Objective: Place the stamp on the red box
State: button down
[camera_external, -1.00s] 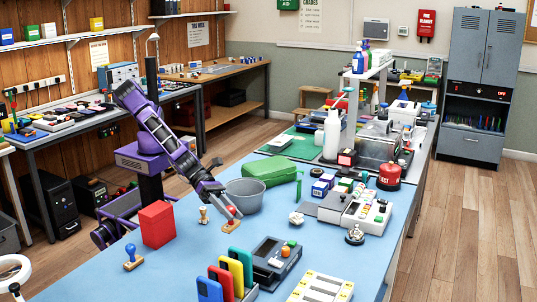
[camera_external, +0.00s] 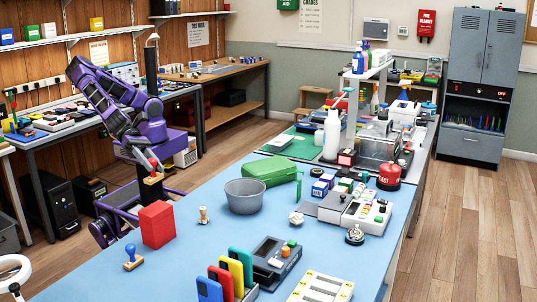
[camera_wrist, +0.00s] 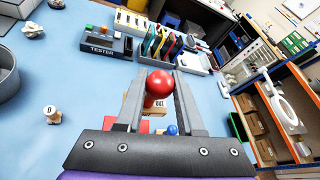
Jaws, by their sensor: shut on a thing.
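My gripper (camera_external: 152,165) is shut on a stamp with a round red knob (camera_wrist: 160,83) and a wooden base marked OUT. It holds the stamp (camera_external: 154,179) in the air, above and behind the red box. The red box (camera_external: 157,225) stands upright on the blue table near its left edge, with nothing on top. A small wooden stamp (camera_external: 203,215) stands right of the box.
A grey bowl (camera_external: 244,197) and a green case (camera_external: 268,173) stand behind the wooden stamp. A tester (camera_external: 275,258) and a rack of coloured phones (camera_external: 229,280) are at the front. The blue table (camera_external: 195,253) is clear between the box and the phones.

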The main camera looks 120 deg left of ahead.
jog(key=shift+s+r, duration=0.25)
jog(key=shift+s, duration=0.2)
jog(key=shift+s+f, duration=0.15)
jog(key=shift+f, duration=0.1)
jog(key=b, duration=0.2)
send_over(155, 209)
notch_tip(155, 209, down, 9)
jog(key=shift+a+f, duration=0.15)
jog(key=c, duration=0.5)
grip_release()
jog(key=shift+f, duration=0.1)
jog(key=shift+r+p, duration=0.2)
jog(key=shift+p, duration=0.1)
jog(key=p+v, duration=0.1)
jog(key=v, duration=1.1)
jog(key=shift+p, duration=0.35)
